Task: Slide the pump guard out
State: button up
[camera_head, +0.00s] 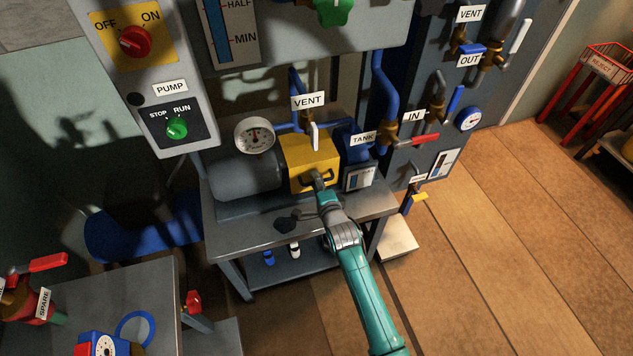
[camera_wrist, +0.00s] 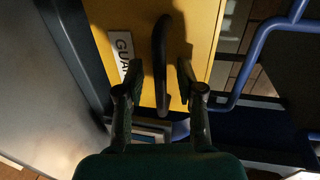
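The yellow pump guard (camera_head: 309,152) is a box over the pump, between the grey motor and the tank on the grey bench. Its dark bar handle (camera_wrist: 160,60) is on the face towards my gripper, beside a white label partly reading "GUA" (camera_wrist: 122,52). My gripper (camera_head: 318,180) is at the handle, with its arm coming from below right. In the wrist view my gripper (camera_wrist: 159,78) is open, one finger on each side of the handle, with a gap visible on both sides. The handle is partly hidden in the head view.
The motor (camera_head: 245,177) and pressure gauge (camera_head: 255,135) stand left of the guard. The VENT valve handle (camera_head: 314,136) hangs close before its top. The tank (camera_head: 357,147) and a small gauge panel (camera_head: 360,177) are close on the right.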

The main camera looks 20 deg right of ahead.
jog(key=shift+w, duration=0.15)
jog(key=shift+c, duration=0.2)
grip_shut()
jog(key=f+v, duration=0.2)
jog(key=v, duration=0.7)
jog(key=shift+s, duration=0.55)
jog(key=shift+o, duration=0.2)
grip_release()
